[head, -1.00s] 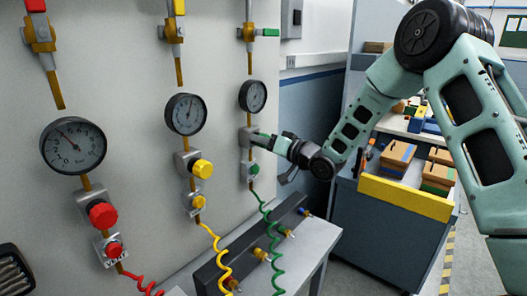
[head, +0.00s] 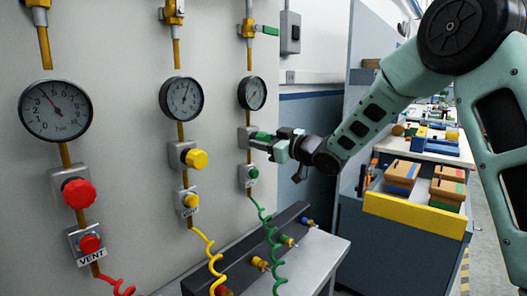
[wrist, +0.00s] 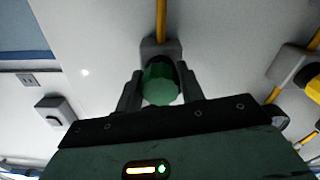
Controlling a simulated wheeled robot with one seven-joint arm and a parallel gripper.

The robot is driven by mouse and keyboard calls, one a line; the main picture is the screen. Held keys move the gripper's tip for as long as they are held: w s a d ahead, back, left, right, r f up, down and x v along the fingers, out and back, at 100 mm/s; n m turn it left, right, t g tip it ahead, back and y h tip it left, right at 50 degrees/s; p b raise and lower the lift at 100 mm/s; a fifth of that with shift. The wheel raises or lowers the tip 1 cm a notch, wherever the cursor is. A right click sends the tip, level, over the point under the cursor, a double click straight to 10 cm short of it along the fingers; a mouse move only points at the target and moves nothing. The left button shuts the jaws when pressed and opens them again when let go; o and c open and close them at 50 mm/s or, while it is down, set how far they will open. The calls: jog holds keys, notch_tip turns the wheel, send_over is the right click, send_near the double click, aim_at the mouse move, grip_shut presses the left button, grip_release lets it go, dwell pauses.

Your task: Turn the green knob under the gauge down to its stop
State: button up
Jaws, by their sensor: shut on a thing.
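The green knob (head: 262,138) sits on its grey block on the panel, under the right-hand gauge (head: 252,93). My gripper (head: 275,146) reaches it from the right. In the wrist view the green knob (wrist: 160,82) lies between the two dark fingers of my gripper (wrist: 160,88), which are shut on its sides. The gauge's needle is too small to read in the head view. A smaller green vent knob (head: 252,173) sits lower on the same pipe, apart from my gripper.
A yellow knob (head: 195,158) and a red knob (head: 78,193) stick out of the panel to the left. Coiled hoses, including a green one (head: 270,235), run down to a dark manifold (head: 235,258) below. A workbench with boxes (head: 402,174) stands to the right.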

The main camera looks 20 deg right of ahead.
jog(key=shift+n+b, duration=0.35)
jog(key=shift+n, duration=0.05)
jog(key=o, duration=1)
jog(key=b+v, duration=0.2)
jog(key=v, duration=1.5)
jog(key=shift+s, duration=0.25)
jog(key=shift+d, duration=0.1)
